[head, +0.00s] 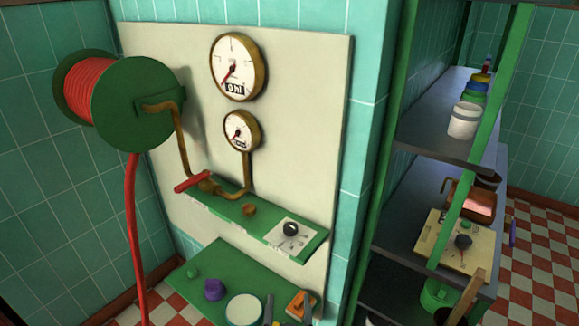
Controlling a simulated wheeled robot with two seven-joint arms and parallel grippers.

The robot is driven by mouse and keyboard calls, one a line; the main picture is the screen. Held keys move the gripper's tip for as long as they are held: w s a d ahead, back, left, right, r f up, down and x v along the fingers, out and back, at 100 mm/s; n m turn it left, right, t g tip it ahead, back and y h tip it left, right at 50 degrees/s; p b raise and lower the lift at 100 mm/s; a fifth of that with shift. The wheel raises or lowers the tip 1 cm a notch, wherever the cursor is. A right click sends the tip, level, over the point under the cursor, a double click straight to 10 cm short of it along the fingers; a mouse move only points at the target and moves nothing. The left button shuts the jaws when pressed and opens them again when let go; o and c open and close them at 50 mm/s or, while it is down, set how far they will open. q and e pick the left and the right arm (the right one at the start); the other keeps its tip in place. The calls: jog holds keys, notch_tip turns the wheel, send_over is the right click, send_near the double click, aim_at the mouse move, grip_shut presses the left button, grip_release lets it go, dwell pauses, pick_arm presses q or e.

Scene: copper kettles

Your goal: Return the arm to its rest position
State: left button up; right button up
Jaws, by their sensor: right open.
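My right gripper (288,314) shows only at the bottom edge of the head view, as two dark fingertips standing apart. It is open, with no object visible between the tips. The fingertips are in front of the lower green shelf, close to an orange block (299,301). I cannot tell whether they touch it. The rest of my right arm is below the picture, apart from what may be a small grey piece at the bottom edge. My left gripper is not in view.
A green hose reel (138,104) with red hose and two gauges (238,67) are on the wall panel. Below are a green ledge with a dial (290,229) and a lower green shelf (215,265) holding small items. Dark shelving (440,130) stands at right.

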jog(key=s+d+f+n+g, duration=0.1)
jog(key=s+d+f+g, duration=0.2)
jog(key=f, duration=0.9)
jog(key=s+d+f+n+g+y, duration=0.1)
jog(key=s+d+f+n+g, duration=0.15)
jog(key=f, duration=0.85)
jog(key=s+d+f+g, duration=0.3)
jog(key=s+d+f, duration=0.1)
jog(key=f, duration=0.8)
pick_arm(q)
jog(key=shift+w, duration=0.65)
pick_arm(e)
jog(key=s+d+f+g, duration=0.2)
jog(key=s+d+f, duration=0.2)
jog(key=s, duration=0.4)
jog(key=s+d+f+g, duration=0.3)
jog(key=s+d+f, duration=0.2)
jog(key=s, duration=0.4)
jog(key=s+d+f+m+g, duration=0.1)
jog(key=s+d+f+g, duration=0.2)
jog(key=s+f, duration=0.4)
jog(key=shift+s+d+h, duration=0.3)
jog(key=shift+s+d, duration=0.6)
jog(key=shift+s, duration=0.3)
jog(key=shift+c, duration=0.3)
